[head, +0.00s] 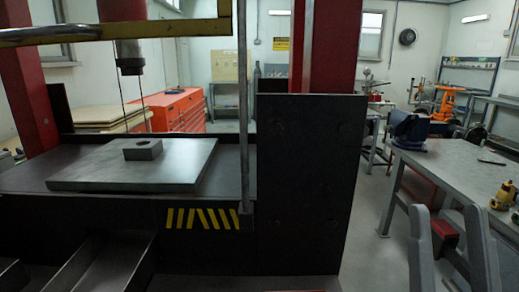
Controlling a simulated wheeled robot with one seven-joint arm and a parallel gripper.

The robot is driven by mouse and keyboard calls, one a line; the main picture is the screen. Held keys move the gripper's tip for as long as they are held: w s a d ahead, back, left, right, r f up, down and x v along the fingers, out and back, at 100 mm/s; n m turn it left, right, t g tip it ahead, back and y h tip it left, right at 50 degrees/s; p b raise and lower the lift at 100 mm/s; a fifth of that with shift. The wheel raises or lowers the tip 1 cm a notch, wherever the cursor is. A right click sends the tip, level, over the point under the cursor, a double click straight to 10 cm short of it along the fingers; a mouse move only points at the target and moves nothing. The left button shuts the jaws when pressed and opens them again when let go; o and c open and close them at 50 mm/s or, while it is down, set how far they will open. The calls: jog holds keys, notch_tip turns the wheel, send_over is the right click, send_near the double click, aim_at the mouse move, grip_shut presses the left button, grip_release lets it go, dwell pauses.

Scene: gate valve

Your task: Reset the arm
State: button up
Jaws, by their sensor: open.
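My gripper (445,212) shows at the lower right of the head view as two grey upright fingers. The fingers stand apart, open, with nothing held between them. Its base and the rest of my arm are cut off by the lower edge of the picture. The fingers appear in front of the grey workbench (445,165). I cannot tell from this view how far they are from it.
A large press with a dark side panel (305,185) fills the left and middle. A metal plate (130,165) with a small block (143,149) lies on its bed. A blue vise (410,128) and yellow tool (503,195) are on the bench. Some floor shows between.

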jog(key=s+f+m+g+h+p, duration=0.1)
jog(key=s+f+g, duration=0.25)
jog(key=f, duration=0.55)
jog(key=s+f+m+g+h+p, duration=0.1)
jog(key=s+f+m+g, duration=0.2)
jog(key=f, duration=0.7)
jog(key=s+f+n+g+y, duration=0.1)
jog(key=s+f+g, duration=0.3)
jog(key=s, duration=0.5)
jog(key=s+f+n+g+y+p, duration=0.1)
jog(key=s+f+n+g+y, duration=0.1)
jog(key=s+f+g, duration=0.2)
jog(key=s+f, duration=0.2)
jog(key=s, duration=0.2)
jog(key=shift+s+a+f+n, duration=0.25)
jog(key=shift+s+f+n, duration=0.05)
jog(key=shift+s+f, duration=0.1)
jog(key=shift+c, duration=0.2)
